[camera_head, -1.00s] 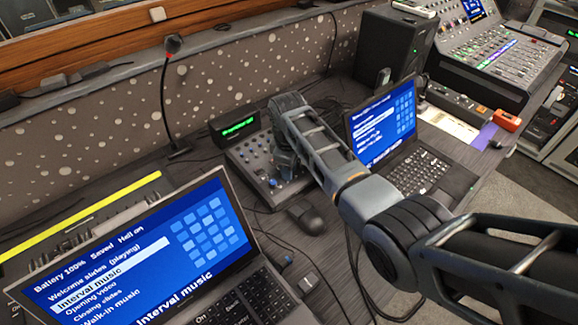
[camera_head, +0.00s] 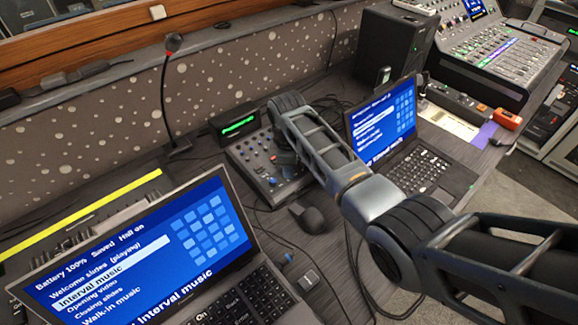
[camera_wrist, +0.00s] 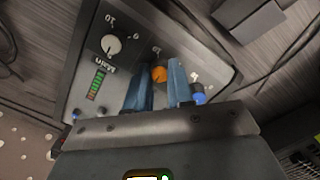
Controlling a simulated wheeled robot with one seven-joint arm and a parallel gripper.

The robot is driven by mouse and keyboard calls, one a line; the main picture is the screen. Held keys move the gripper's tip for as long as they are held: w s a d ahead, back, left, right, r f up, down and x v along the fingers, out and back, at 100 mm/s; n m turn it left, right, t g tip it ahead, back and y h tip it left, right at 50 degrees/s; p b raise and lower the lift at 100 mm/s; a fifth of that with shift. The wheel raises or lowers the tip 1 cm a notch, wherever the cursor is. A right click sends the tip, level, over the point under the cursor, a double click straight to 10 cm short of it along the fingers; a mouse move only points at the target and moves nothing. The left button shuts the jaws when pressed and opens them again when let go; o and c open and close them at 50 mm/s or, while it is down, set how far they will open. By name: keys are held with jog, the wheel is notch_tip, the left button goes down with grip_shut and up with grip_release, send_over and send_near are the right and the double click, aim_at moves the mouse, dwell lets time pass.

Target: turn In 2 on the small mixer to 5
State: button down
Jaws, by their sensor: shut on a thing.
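The small mixer (camera_head: 243,157) is a grey sloped panel with rows of knobs and a lit green display at its back. My gripper is over its right part in the head view, its fingers mostly hidden by my arm. In the wrist view my gripper (camera_wrist: 160,78) has its two blue-grey fingers on either side of an orange knob (camera_wrist: 159,74) and is shut on it. The knob's label and pointer are too small or covered to read. A white knob (camera_wrist: 110,44) marked MAIN stands to the left. A blue knob (camera_wrist: 198,97) is just right of the right finger.
A dark mouse (camera_head: 308,217) lies in front of the mixer. An open laptop (camera_head: 385,125) stands to its right and a larger laptop (camera_head: 140,250) at front left. A gooseneck microphone (camera_head: 166,95) rises behind on the left. Cables cross the desk.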

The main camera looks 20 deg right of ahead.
jog(key=c, duration=1)
grip_release()
jog(key=shift+r, duration=0.1)
jog(key=r, duration=0.7)
jog(key=shift+s+a+r+b, duration=0.2)
jog(key=shift+r+b, duration=0.1)
jog(key=shift+b, duration=0.05)
jog(key=shift+w, duration=0.1)
